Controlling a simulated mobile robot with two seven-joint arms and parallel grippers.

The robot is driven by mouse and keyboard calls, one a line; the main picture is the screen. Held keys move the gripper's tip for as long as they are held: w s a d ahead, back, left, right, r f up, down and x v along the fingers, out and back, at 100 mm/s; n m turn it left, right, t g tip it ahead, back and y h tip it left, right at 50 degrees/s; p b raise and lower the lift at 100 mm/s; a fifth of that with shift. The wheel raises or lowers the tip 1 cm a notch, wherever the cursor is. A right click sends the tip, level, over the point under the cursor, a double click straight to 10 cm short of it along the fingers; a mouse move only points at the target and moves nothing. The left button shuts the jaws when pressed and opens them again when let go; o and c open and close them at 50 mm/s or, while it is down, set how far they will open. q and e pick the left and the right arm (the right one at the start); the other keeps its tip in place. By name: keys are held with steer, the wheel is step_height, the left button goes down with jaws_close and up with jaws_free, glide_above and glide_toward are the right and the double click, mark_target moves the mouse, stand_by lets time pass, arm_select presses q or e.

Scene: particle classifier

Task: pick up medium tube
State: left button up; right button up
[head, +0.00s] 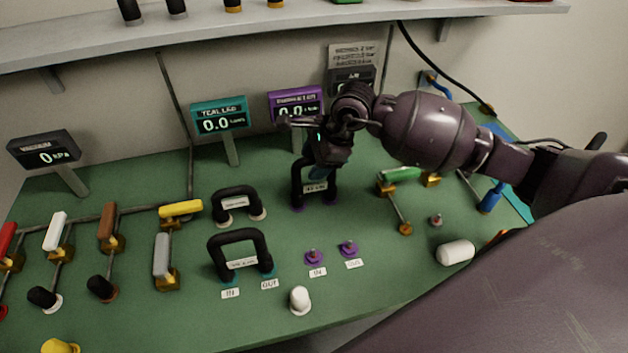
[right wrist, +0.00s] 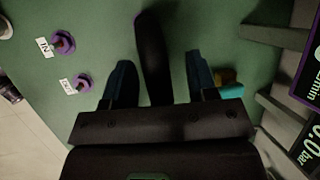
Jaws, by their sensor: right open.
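Several black U-shaped tubes stand on the green panel. One black tube (head: 298,188) with a white label and purple ends is directly below my right gripper (head: 318,168). In the right wrist view this dark tube (right wrist: 152,55) lies between the two fingers of the open gripper (right wrist: 162,72), with gaps showing on both sides. Its top is partly hidden by the gripper in the head view. Two other black tubes, one behind (head: 236,192) and one in front (head: 240,237), stand to the left. I cannot read which label says medium. My left gripper is not in view.
Two purple ports (head: 314,257) marked IN and OUT sit in front of the tube. Teal (head: 220,115) and purple (head: 295,98) displays stand behind. A green-handled valve (head: 399,175) is to the right, a white knob (head: 299,298) in front. A shelf (head: 230,35) overhangs the back.

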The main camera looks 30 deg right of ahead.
steer(key=shift+w+a+f, duration=0.1)
steer(key=shift+a+f, duration=0.05)
steer(key=shift+f, duration=0.35)
jaws_close()
steer(key=shift+r, duration=0.1)
